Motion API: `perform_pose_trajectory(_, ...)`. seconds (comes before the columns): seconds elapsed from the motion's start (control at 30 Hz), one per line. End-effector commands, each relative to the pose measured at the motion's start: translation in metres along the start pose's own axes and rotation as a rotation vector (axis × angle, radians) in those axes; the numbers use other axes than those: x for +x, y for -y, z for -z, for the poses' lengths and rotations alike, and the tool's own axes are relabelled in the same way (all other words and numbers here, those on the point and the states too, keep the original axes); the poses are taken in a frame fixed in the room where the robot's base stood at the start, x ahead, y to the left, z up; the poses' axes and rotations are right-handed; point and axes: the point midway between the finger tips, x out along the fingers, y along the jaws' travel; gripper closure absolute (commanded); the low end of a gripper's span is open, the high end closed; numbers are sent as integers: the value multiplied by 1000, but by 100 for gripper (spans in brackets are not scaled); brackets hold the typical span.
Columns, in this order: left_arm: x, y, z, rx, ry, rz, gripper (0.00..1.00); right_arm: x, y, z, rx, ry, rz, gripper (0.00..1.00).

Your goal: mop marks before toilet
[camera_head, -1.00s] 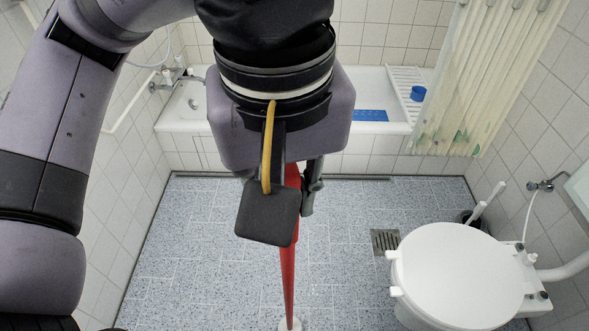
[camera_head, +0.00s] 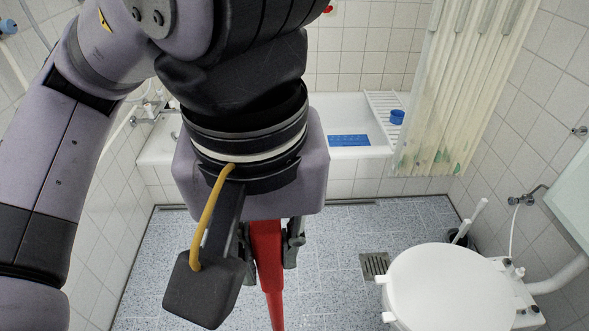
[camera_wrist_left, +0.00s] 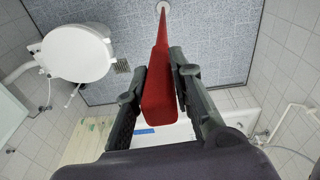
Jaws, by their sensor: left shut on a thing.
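A red mop handle (camera_head: 267,265) hangs between the fingers of my left gripper (camera_head: 271,250), which is shut on it. In the left wrist view, the red handle (camera_wrist_left: 160,80) lies between both fingers (camera_wrist_left: 159,84) and runs down to a small white end (camera_wrist_left: 163,6) at the floor. In the head view the handle's lower end is cut off by the picture's bottom edge. The white toilet (camera_head: 450,288) stands at right with its lid down; it also shows in the left wrist view (camera_wrist_left: 75,53). I make out no clear marks on the speckled blue-grey floor (camera_head: 340,240). My right gripper is not in view.
A floor drain (camera_head: 375,266) lies left of the toilet. A toilet brush (camera_head: 468,222) stands behind it. The bathtub (camera_head: 345,160) is along the back wall, with a blue mat (camera_head: 349,140), a blue cup (camera_head: 397,117) and a curtain (camera_head: 460,90). Open floor lies between tub and toilet.

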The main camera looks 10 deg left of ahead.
Motion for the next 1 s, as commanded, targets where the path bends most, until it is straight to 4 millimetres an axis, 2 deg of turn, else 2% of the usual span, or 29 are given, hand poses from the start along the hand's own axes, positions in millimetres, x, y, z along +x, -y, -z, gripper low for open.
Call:
perform_pose_trajectory(0.13,-2,1,-2,62,-3,2,100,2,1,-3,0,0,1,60)
perform_pose_trajectory(0.23,-2,1,-4,126,-2,3,100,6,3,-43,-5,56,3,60)
perform_pose_trajectory(0.5,-4,2,-10,315,0,8,100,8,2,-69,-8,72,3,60)
perform_pose_trajectory(0.7,-4,3,-13,400,1,10,100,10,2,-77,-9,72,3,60)
perform_pose_trajectory(1.0,-4,3,-12,403,1,10,100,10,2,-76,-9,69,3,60)
